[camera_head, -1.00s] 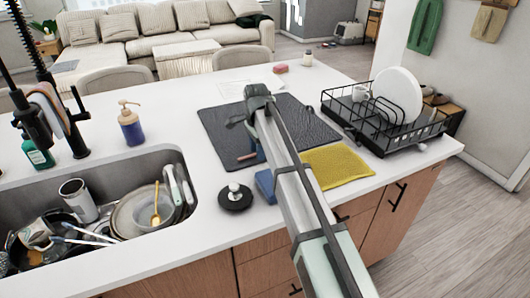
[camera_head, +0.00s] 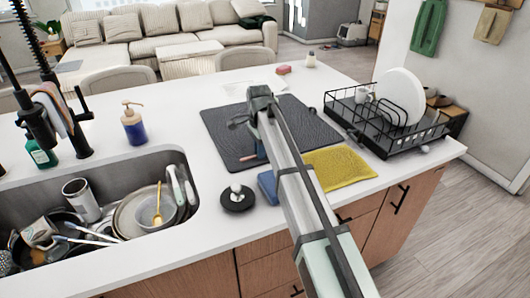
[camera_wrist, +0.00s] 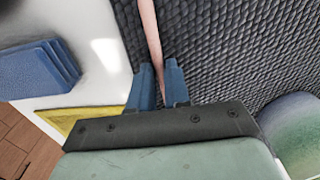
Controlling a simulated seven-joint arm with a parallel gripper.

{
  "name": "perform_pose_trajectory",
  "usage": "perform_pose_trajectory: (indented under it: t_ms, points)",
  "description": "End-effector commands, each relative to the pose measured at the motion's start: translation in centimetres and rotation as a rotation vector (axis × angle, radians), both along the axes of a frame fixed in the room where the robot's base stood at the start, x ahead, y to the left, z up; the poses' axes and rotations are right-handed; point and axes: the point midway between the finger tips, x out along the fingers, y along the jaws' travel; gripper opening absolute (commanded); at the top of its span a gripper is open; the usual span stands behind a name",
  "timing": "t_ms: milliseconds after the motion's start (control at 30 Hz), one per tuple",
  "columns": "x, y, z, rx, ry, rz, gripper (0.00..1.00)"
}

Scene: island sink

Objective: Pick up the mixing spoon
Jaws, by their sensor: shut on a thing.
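The mixing spoon (camera_wrist: 152,38) shows in the wrist view as a thin, pinkish-brown handle running up from between my fingers. In the head view a short brown piece of it (camera_head: 249,158) shows over the dark mat, left of my arm. My gripper (camera_wrist: 160,82), with two blue fingers, is shut on the handle. Its blue tip (camera_head: 262,150) is partly hidden by my arm in the head view. The spoon's far end is out of the wrist view, and I cannot tell whether it touches the mat.
The dark textured mat (camera_head: 296,128) lies on the white counter. A yellow cloth (camera_head: 342,168), a blue sponge (camera_head: 268,186) and a black sink plug (camera_head: 237,199) are near its front. A dish rack (camera_head: 418,139) stands right; the sink (camera_head: 108,180), full of dishes, is left.

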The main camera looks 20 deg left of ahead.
Motion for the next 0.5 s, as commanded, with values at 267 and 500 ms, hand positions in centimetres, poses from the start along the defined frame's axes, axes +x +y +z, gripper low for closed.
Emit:
perform_pose_trajectory:
  t_ms: [267, 500]
  points:
    - [0.1, 0.1, 2.2, 0.001, -0.001, 0.000, 0.00]
    - [0.1, 0.1, 6.5, 0.001, -0.001, 0.000, 0.00]
